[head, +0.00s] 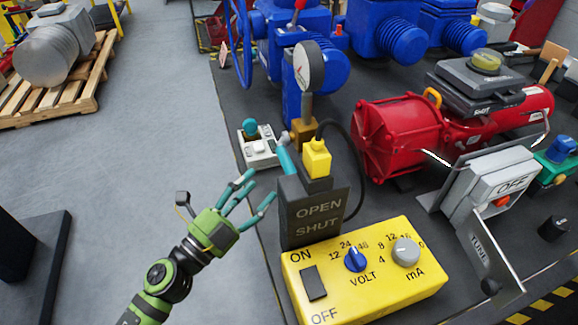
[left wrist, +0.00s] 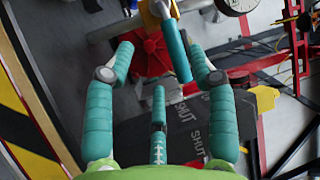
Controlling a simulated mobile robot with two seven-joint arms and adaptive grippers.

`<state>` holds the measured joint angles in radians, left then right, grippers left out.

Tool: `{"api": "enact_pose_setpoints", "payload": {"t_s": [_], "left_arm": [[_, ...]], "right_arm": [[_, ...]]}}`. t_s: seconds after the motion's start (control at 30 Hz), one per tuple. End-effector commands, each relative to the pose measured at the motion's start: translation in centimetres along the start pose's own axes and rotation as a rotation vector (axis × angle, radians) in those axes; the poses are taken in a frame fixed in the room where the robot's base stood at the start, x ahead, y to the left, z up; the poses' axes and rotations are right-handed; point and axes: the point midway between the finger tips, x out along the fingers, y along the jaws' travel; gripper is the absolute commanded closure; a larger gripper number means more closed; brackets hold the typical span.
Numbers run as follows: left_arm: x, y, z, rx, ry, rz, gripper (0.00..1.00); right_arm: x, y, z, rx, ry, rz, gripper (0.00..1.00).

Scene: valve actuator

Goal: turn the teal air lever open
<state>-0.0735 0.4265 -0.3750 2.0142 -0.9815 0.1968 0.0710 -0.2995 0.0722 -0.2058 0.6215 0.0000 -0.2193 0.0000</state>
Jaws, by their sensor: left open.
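The teal air lever (head: 287,156) sticks out of a brass valve (head: 303,132) below a round gauge. In the left wrist view the lever (left wrist: 176,52) hangs from the brass fitting (left wrist: 153,14), its free end between my two outer fingers as seen there. My left gripper (head: 256,192) is open and empty, with teal fingers. In the head view it is below and left of the lever, with a visible gap. The open fingers also show in the left wrist view (left wrist: 161,58). My right gripper is in neither view.
A black OPEN/SHUT block (head: 316,215) with a yellow plug (head: 317,157) stands right of my left gripper. A yellow control box (head: 350,270) is in front. A grey switch box (head: 258,150) is behind the gripper. Floor (head: 150,160) to the left is clear.

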Motion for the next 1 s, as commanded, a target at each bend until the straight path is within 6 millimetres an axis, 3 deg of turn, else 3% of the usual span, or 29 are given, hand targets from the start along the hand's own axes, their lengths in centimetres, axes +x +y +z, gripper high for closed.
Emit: {"api": "enact_pose_setpoints", "payload": {"t_s": [0.1, 0.2, 0.6, 1.0], "left_arm": [[0.4, -0.6, -2.5, 0.093, 0.117, 0.011, 0.44], [1.0, -0.8, -3.1, 0.115, 0.145, 0.014, 0.44], [6.6, -0.7, -3.9, 0.111, 0.142, 0.013, 0.44], [7.4, -0.5, -3.9, 0.111, 0.141, 0.015, 0.44]], "right_arm": [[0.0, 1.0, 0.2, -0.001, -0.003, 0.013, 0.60], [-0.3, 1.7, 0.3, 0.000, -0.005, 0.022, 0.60], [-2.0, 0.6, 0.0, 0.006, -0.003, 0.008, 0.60], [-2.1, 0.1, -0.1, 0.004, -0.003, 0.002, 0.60]]}}
